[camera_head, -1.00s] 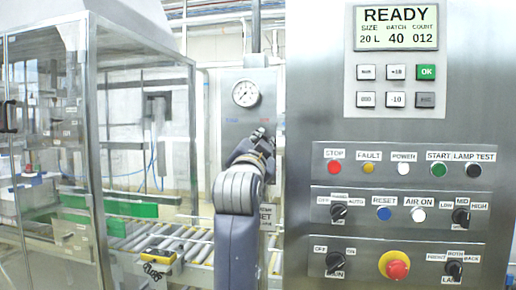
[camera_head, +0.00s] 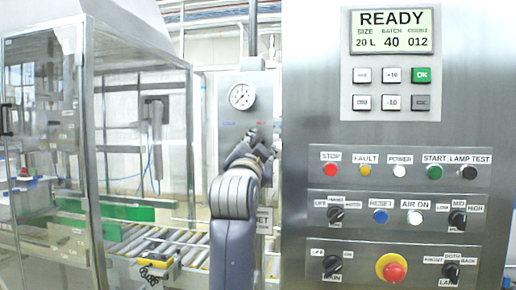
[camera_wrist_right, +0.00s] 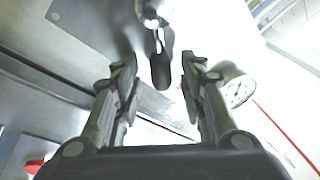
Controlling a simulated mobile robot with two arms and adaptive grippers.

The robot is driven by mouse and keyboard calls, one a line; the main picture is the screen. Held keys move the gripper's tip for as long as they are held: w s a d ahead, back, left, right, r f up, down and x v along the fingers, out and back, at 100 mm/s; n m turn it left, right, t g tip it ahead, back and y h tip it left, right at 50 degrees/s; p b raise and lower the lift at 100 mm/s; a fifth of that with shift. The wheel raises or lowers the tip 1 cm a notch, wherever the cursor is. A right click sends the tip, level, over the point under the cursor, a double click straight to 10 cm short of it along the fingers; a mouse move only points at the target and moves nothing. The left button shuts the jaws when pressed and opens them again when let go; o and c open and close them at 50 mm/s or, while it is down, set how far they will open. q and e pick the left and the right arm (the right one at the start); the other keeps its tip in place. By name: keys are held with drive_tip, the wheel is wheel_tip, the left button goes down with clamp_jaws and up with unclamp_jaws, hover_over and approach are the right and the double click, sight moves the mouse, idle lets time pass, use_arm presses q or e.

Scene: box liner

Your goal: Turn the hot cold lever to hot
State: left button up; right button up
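The hot cold lever shows in the right wrist view as a dark handle (camera_wrist_right: 161,70) on a bright metal fitting. In the head view it is hidden behind my right gripper (camera_head: 256,138). Small blue and red labels (camera_head: 246,123) show just above the gripper, under the round gauge. In the right wrist view my right gripper (camera_wrist_right: 160,78) is open, with a finger on each side of the handle and gaps visible on both sides. The handle lies between the fingertips. My left gripper is not in view.
The round gauge (camera_head: 242,95) is just above the gripper and also shows in the wrist view (camera_wrist_right: 235,88). A steel control cabinet (camera_head: 310,110) with buttons and knobs stands close on the right. A glazed machine frame (camera_head: 95,180) and roller conveyor (camera_head: 195,255) are at left.

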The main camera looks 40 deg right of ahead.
drive_tip(key=v, duration=1.2)
